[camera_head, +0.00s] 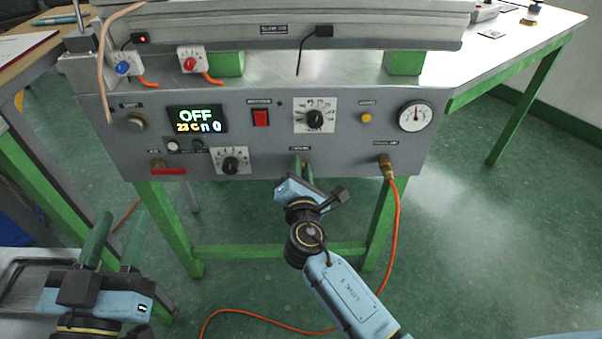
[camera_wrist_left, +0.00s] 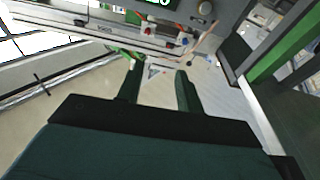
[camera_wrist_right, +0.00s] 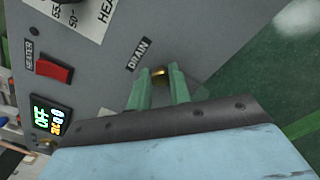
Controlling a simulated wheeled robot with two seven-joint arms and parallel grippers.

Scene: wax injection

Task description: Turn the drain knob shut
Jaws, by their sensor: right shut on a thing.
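The drain knob (camera_wrist_right: 159,73) is a small brass-coloured piece on the grey front panel (camera_wrist_right: 180,25), beside the DRAIN label (camera_wrist_right: 139,54) in the right wrist view. The green fingers of my right gripper (camera_wrist_right: 160,88) are shut on it from both sides and hide most of it. In the head view my right gripper (camera_head: 301,172) reaches the lower middle of the panel and covers the knob. My left gripper (camera_head: 112,240) is at the lower left, away from the panel. Its fingers stand apart with nothing between them in the left wrist view (camera_wrist_left: 160,88).
The panel carries a display reading OFF (camera_head: 196,119), a red heater switch (camera_head: 260,117), dials, a pressure gauge (camera_head: 416,116) and a red-handled valve (camera_head: 168,170). A brass fitting (camera_head: 386,165) with an orange hose (camera_head: 397,215) is right of my right gripper. Green legs stand below.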

